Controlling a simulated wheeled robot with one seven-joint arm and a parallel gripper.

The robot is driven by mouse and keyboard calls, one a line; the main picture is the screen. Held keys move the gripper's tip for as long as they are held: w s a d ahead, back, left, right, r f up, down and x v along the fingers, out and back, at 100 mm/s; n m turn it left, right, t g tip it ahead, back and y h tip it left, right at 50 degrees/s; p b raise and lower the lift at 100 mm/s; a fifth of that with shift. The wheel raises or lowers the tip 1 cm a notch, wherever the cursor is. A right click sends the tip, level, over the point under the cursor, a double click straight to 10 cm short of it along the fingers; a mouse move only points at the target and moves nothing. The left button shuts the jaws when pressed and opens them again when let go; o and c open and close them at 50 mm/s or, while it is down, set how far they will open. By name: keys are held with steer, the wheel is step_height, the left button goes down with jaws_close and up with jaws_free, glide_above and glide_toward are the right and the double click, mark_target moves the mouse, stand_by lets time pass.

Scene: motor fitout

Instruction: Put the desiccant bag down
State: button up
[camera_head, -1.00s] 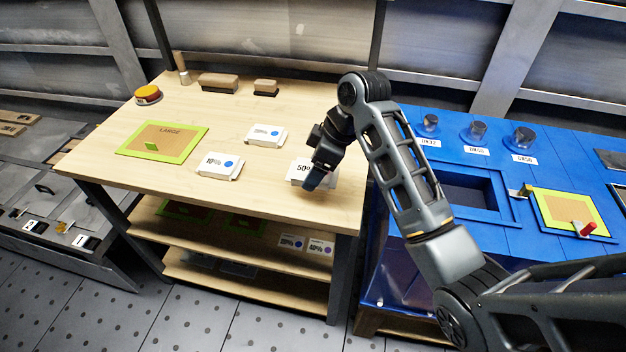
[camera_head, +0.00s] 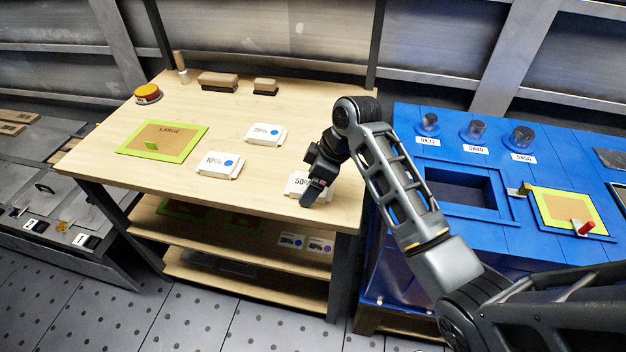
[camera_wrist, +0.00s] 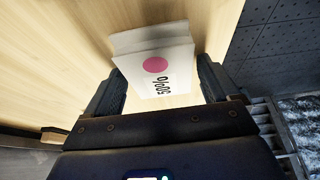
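The desiccant bag (camera_head: 298,182) is a white block-like pack marked 50%, at the front right of the light wooden table (camera_head: 245,186). In the wrist view the bag (camera_wrist: 158,75) shows a pink dot and the 50% print upside down. My gripper (camera_head: 314,192) is at the bag, pointing down, and covers its right part in the head view. In the wrist view the two fingers (camera_wrist: 162,72) lie along the bag's opposite sides and appear shut on it. The bag is at or just above the tabletop; I cannot tell whether it touches.
White packs marked 10% (camera_head: 219,164) and 70% (camera_head: 264,134) lie left of the bag. A green-edged LARGE board (camera_head: 162,138), an orange-topped round item (camera_head: 147,93) and brown blocks (camera_head: 218,81) are farther off. A blue bench (camera_head: 450,160) stands right. The table's front edge is close.

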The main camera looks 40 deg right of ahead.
steer(key=shift+o, duration=0.9)
